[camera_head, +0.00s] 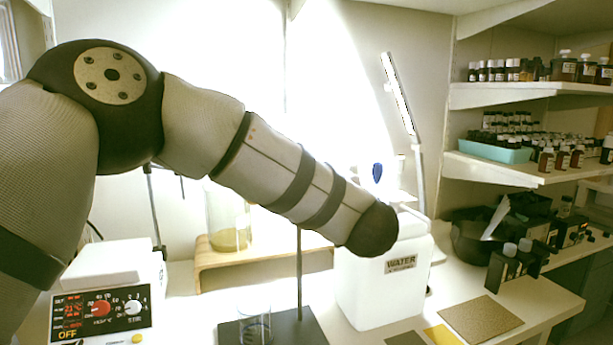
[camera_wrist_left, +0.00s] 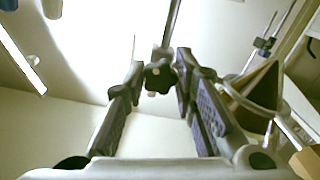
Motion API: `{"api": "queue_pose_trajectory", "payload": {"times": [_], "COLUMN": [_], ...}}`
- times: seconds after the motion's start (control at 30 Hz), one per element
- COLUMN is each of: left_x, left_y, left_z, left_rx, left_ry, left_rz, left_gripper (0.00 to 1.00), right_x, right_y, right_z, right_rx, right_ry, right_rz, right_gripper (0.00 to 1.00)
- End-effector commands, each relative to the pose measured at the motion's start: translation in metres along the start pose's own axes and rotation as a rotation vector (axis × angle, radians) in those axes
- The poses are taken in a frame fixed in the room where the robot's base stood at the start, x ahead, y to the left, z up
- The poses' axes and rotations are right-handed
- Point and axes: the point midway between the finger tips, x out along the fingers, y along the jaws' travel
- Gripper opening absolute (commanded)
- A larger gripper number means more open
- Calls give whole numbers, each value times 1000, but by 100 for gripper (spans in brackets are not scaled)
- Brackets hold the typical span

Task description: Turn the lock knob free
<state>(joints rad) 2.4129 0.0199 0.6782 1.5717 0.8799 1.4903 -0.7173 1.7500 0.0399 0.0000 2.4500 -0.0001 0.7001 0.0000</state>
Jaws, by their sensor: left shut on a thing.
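The lock knob (camera_wrist_left: 160,77) is a dark, lobed star-shaped knob on a rod clamp, seen in the left wrist view. It sits between the fingertips of my left gripper (camera_wrist_left: 161,84), which is shut on it. A metal rod (camera_wrist_left: 171,28) runs upward just behind the knob. In the head view my left arm crosses from the left, and its own links hide the gripper and the knob. There, a vertical stand rod (camera_head: 299,275) rises from a dark base plate (camera_head: 310,332) below the arm. My right gripper is in neither view.
A glass beaker (camera_head: 256,329) stands at the dark base. A hotplate (camera_head: 100,300) reading OFF is at left, a white water container (camera_head: 375,295) at right. A wooden riser (camera_head: 215,262) is behind. The left wrist view shows a dark cone (camera_wrist_left: 262,88) close right of the fingers.

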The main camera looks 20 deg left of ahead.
Motion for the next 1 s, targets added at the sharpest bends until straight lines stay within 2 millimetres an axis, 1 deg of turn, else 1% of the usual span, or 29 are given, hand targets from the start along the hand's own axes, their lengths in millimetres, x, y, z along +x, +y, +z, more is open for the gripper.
{"api": "queue_pose_trajectory", "payload": {"times": [1.0], "left_x": [0], "left_y": [1], "left_z": [-1], "left_rx": [-965], "left_ry": [0], "left_rz": [0], "left_gripper": [0], "right_x": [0], "right_y": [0], "right_z": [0], "right_rx": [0], "right_ry": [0], "right_rz": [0], "right_gripper": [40]}}
